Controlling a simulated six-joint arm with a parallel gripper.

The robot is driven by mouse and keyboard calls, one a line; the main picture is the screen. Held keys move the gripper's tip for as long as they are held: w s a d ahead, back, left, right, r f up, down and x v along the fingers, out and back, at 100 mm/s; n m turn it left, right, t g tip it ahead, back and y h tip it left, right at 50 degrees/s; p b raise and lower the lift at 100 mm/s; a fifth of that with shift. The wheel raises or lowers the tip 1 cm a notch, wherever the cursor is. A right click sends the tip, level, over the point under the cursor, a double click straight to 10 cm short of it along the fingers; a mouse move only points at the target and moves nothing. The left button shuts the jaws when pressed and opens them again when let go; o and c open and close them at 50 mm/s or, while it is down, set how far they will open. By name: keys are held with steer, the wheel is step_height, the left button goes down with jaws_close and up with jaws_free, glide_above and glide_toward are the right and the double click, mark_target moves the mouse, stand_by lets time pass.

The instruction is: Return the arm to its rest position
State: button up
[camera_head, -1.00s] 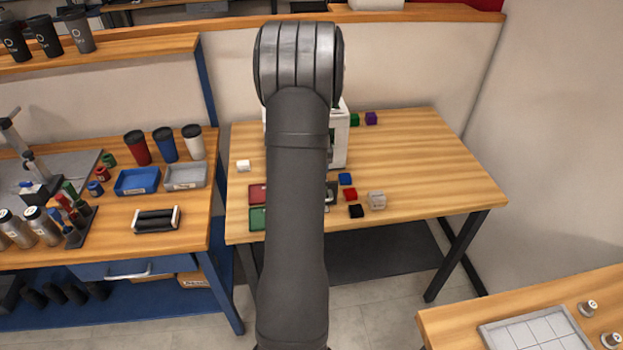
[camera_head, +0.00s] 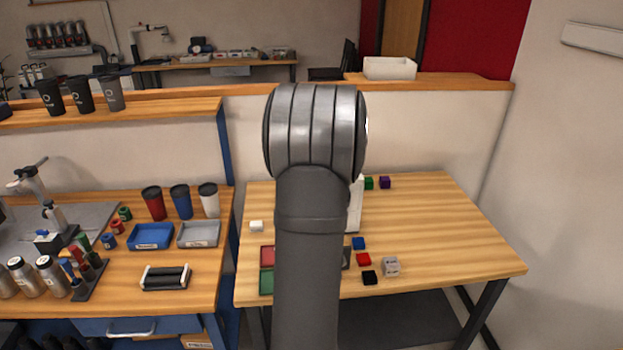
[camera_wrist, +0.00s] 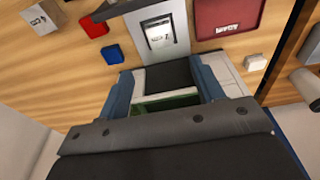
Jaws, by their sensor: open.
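In the wrist view, my gripper (camera_wrist: 165,82) is open, with its two blue fingers apart and nothing held between them. It is over the wooden table, near the white laser marker, whose dark and green parts show between and behind the fingers. A grey plate (camera_wrist: 181,43) bearing a small pale block (camera_wrist: 160,36) lies beyond the fingertips. In the head view, my raised arm hides the gripper and most of the white marker (camera_head: 355,205).
Blue (camera_head: 358,243), red (camera_head: 363,259), black (camera_head: 370,277) and grey (camera_head: 391,266) cubes lie right of my arm. Red (camera_head: 267,257) and green (camera_head: 266,282) trays are left of it. Green and purple cubes (camera_head: 385,182) stand behind. The table's right part is clear.

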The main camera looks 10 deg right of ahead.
steer(key=f, duration=0.4)
steer(key=w+f, duration=0.1)
steer(key=f, duration=0.7)
steer(key=shift+w, duration=0.35)
step_height(320, 180, up, 2)
steer(key=shift+r, duration=0.55)
steer(key=shift+f, duration=0.1)
